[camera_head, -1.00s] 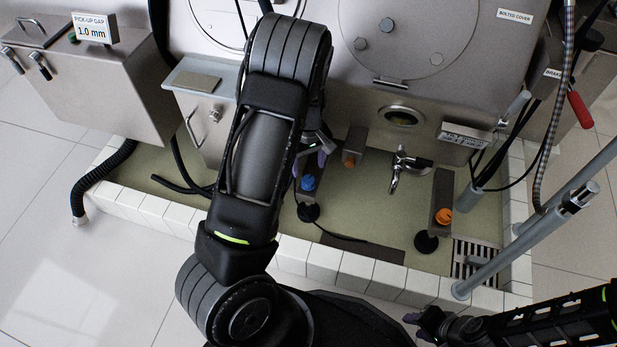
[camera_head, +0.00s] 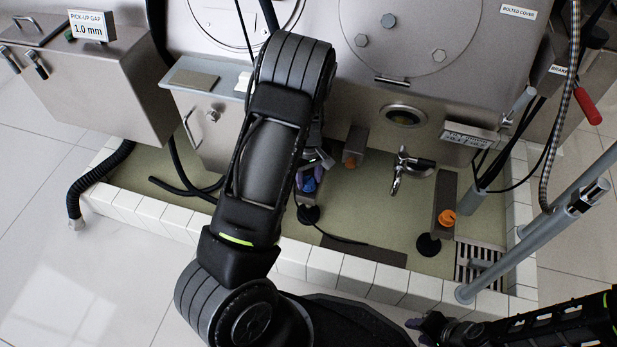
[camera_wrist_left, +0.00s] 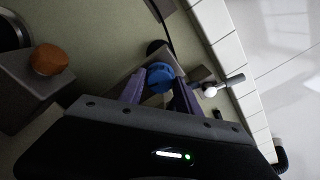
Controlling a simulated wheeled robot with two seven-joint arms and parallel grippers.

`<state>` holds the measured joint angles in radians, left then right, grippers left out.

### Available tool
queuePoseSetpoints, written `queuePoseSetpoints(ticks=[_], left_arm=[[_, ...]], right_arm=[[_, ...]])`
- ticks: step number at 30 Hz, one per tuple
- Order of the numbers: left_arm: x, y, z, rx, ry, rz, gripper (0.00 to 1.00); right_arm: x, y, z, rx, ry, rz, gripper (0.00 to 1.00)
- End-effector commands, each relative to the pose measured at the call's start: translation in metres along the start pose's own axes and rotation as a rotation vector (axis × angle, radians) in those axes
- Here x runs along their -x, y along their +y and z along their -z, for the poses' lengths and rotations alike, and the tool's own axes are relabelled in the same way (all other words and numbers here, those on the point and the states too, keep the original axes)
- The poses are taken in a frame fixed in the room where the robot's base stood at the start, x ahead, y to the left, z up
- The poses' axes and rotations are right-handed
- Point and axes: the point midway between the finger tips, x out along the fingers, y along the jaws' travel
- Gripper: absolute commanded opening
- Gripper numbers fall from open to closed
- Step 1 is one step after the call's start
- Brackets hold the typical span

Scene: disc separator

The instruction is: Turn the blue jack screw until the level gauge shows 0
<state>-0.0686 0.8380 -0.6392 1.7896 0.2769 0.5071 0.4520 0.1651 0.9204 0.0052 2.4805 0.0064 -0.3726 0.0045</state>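The blue jack screw (camera_head: 309,184) stands at the front of the machine, partly covered by my left gripper (camera_head: 312,176). In the left wrist view the round blue head (camera_wrist_left: 160,77) sits between the two purple fingers of my left gripper (camera_wrist_left: 158,92). The fingers are spread, one on each side of the head; I cannot tell whether they touch it. My right gripper (camera_head: 428,324) is low at the right, away from the screw, and its opening is unclear. A sign or display (camera_head: 468,135) on the machine front has text too small to read; I cannot make out a level reading.
Orange screws stand behind (camera_head: 351,162) and to the right (camera_head: 447,217) of the blue one. A tap (camera_head: 400,172) stands between them. A white tiled curb (camera_head: 325,268) borders the green floor. Grey pipes (camera_head: 535,250) and a drain grate (camera_head: 478,262) are at the right.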

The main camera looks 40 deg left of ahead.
Motion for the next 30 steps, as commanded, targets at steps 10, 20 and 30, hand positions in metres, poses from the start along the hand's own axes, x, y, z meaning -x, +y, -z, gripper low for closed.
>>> queuePoseSetpoints(ticks=[10,20,30], left_arm=[[0.0,0.0,0.0,0.0,0.0,0.0,0.1],[0.003,-0.001,0.0,0.066,-0.001,0.002,0.0],[0.0,0.0,0.0,0.272,0.0,0.0,0.0]], right_arm=[[0.0,0.0,0.0,0.0,0.0,0.0,0.36],[0.01,-0.003,-0.001,0.0,-0.004,0.0,0.36],[0.022,-0.009,-0.004,0.004,-0.014,0.003,0.36]])
